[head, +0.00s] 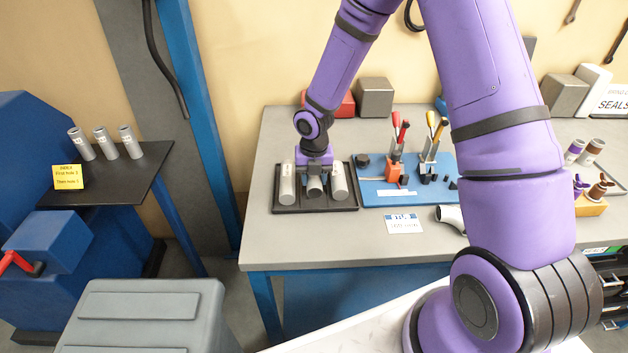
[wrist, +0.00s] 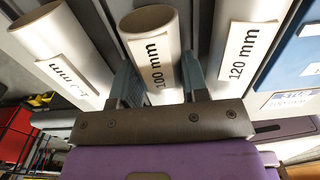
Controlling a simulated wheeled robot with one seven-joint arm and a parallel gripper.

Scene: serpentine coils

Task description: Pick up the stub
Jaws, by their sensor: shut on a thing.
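Three pale grey stubs are in a dark tray (head: 318,209) on the bench. The middle stub (head: 314,189) carries a "100 mm" label in the wrist view (wrist: 150,22). My gripper (head: 314,170) is shut on this middle stub, one finger on each side, as the wrist view shows (wrist: 161,82). The right stub (head: 339,182) reads "120 mm" in the wrist view (wrist: 243,40). The left stub (head: 287,186) has a label only partly legible in the wrist view (wrist: 65,50). I cannot tell whether the held stub touches the tray.
A blue tool board (head: 375,200) with screwdrivers stands right of the tray, close by. A red box (head: 343,106) and a grey block (head: 374,98) stand behind. A dark side shelf (head: 110,175) at left holds three tubes and a yellow note (head: 67,177). The bench's front left is clear.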

